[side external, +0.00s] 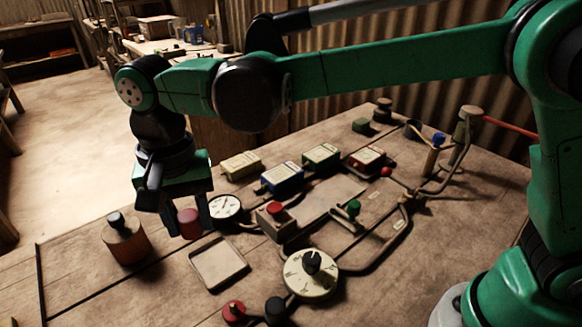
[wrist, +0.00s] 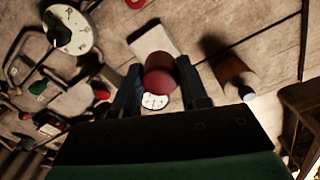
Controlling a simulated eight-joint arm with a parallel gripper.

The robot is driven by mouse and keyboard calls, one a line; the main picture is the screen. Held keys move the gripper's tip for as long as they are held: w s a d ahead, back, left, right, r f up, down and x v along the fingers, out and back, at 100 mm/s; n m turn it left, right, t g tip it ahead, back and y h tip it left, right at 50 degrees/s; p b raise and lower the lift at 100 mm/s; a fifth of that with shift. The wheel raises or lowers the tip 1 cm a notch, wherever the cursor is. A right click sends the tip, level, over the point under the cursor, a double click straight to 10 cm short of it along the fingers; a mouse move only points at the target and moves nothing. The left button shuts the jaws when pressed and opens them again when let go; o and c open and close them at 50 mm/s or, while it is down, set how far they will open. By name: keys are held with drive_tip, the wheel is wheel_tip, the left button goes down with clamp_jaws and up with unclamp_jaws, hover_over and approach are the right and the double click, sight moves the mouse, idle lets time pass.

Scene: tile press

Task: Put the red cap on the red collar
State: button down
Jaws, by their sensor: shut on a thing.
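My gripper (side external: 187,220) is shut on the red cap (wrist: 160,74), a rounded dark red piece between its two fingers. The cap is above the left part of the bench, beside the square tray, and it also shows in the side view (side external: 188,224). A small red piece (side external: 386,172) sits by the pipework at the back right of the bench, well away from my gripper. It shows small in the wrist view (wrist: 101,95). It may be the red collar, but its shape is too small to tell.
A shallow square tray (side external: 218,263), a round gauge (side external: 225,207) and an orange-brown bottle (side external: 126,240) are near my gripper. A large dial (side external: 310,274), a red-topped box (side external: 274,217), a green-topped fitting (side external: 352,209) and raised pipes lie to the right.

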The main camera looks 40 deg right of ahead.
hover_over(232, 305)
wheel_tip(232, 305, down, 5)
drive_tip(key=shift+f, duration=2.95)
drive_tip(key=shift+f, duration=0.6)
drive_tip(key=c, duration=0.7)
unclamp_jaws()
drive_tip(key=shift+r, duration=0.15)
drive_tip(key=shift+r, duration=5.35)
